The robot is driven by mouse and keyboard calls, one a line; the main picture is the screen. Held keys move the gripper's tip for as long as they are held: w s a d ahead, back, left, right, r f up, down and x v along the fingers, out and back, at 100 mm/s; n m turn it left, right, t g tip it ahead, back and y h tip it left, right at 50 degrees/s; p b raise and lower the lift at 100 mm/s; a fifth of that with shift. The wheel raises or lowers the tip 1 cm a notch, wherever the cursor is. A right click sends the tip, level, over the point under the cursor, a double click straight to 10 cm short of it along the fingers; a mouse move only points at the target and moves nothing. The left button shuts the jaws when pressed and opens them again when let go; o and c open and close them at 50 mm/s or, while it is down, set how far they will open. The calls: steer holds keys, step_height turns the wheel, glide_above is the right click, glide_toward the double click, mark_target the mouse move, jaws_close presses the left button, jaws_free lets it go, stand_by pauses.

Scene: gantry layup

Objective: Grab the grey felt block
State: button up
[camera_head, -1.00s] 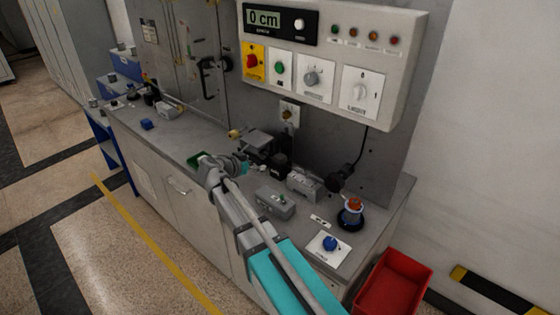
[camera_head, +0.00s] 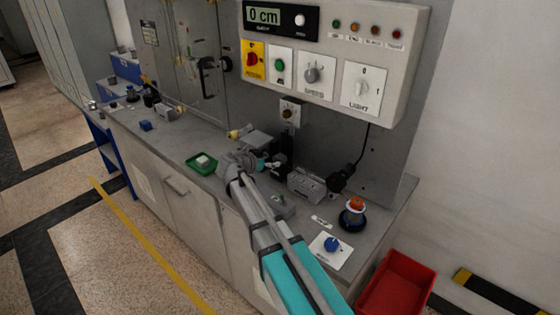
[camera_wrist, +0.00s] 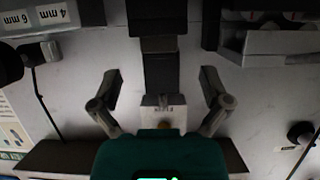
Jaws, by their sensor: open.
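My gripper (camera_wrist: 162,88) is open in the wrist view, with one finger on each side and a gap between them. A dark grey to black block (camera_wrist: 160,70) lies in line with that gap; it may be the felt block, but I cannot tell for sure. A pale labelled piece (camera_wrist: 163,107) sits nearer, between the finger bases; its label is unreadable. In the head view my gripper (camera_head: 262,165) is over the bench, beside a dark upright block (camera_head: 281,160). The arm hides part of that area.
A green tray (camera_head: 193,165) with a small pale block (camera_head: 203,161) sits left of my gripper. A red bin (camera_head: 402,276) is at the lower right. The control panel (camera_head: 413,70) hangs above.

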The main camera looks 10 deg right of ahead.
mark_target(276, 158)
steer(key=shift+w+d+f, duration=0.1)
steer(key=shift+b+x, duration=0.95)
steer(key=shift+x, duration=1.5)
steer(key=shift+d, duration=0.1)
steer(key=c, duration=0.9)
